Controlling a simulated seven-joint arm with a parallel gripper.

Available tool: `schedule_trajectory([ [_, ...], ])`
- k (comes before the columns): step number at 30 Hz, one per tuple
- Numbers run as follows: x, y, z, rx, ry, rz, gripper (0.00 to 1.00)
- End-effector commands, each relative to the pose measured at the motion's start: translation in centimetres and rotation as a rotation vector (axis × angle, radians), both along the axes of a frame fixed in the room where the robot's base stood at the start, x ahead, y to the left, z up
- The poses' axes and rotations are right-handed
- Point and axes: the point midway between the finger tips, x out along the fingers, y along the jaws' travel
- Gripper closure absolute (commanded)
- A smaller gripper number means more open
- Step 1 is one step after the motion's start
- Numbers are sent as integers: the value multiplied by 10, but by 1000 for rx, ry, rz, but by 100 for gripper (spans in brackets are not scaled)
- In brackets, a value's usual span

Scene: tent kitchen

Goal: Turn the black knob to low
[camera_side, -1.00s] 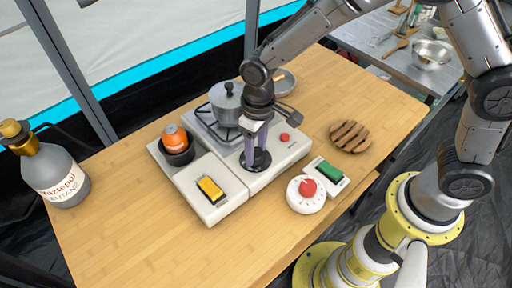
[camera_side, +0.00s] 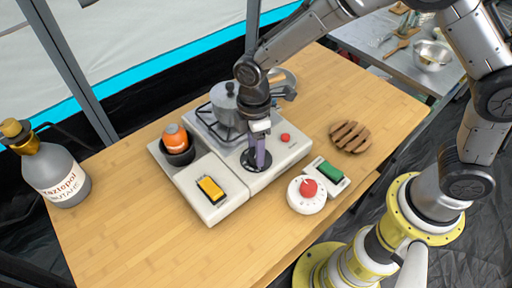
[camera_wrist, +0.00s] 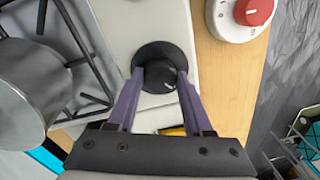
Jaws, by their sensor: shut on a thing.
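The black knob (camera_wrist: 162,58) sits on the front of the white stove (camera_side: 285,155). In the wrist view it is a round dark dial with a small white mark toward its lower right. My gripper (camera_wrist: 161,80) has its two purple fingers on either side of the knob's raised middle, shut on it. In the side view my gripper (camera_side: 257,158) points down at the knob (camera_side: 246,160), and its fingers hide part of it. I cannot read any setting labels around the knob.
A metal pot (camera_side: 226,102) stands on the burner behind my gripper. A red button (camera_side: 285,137), a yellow switch (camera_side: 211,189), a white timer with a red dial (camera_side: 308,188) and a green switch (camera_side: 329,171) are nearby. A wooden trivet (camera_side: 350,136) lies to the right.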

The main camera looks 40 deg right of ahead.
Motion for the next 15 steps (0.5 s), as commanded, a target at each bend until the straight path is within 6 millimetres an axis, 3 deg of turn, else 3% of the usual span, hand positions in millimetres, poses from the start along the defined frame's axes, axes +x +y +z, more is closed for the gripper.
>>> schedule_trajectory([
  [15,0,1,2,1,0,344,100],
])
